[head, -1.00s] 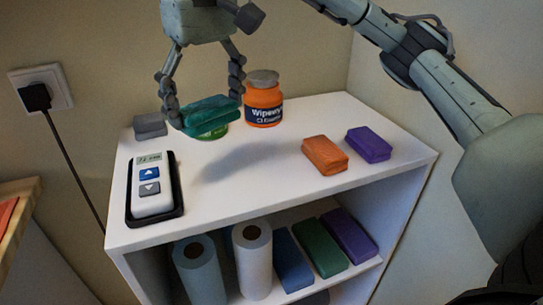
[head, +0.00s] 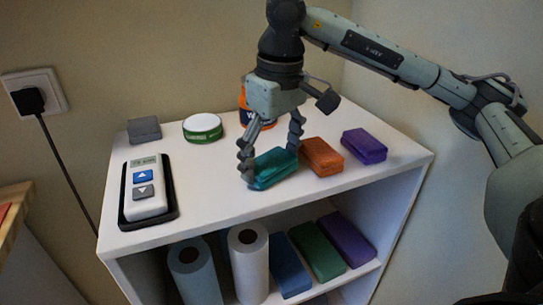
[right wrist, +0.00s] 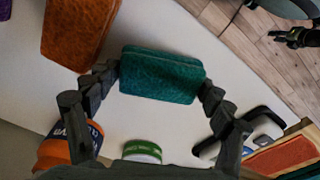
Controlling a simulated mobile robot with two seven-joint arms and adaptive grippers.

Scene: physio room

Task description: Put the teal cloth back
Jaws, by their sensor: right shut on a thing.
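The teal cloth (head: 272,169) is a folded block low over the white shelf top, just left of the orange cloth (head: 322,157). My right gripper (head: 272,160) is shut on it, with one finger at each end. In the right wrist view the teal cloth (right wrist: 162,74) lies between the fingertips (right wrist: 160,80), beside the orange cloth (right wrist: 80,30). I cannot tell whether its underside touches the top. A purple cloth (head: 364,146) lies to the right of the orange one.
On the top stand a remote in a black tray (head: 147,190), a grey block (head: 144,130), a green-and-white tin (head: 203,128) and an orange tub (head: 243,105), partly hidden by my gripper. Rolls (head: 248,262) and more cloths (head: 316,249) fill the shelf below. The top's front middle is clear.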

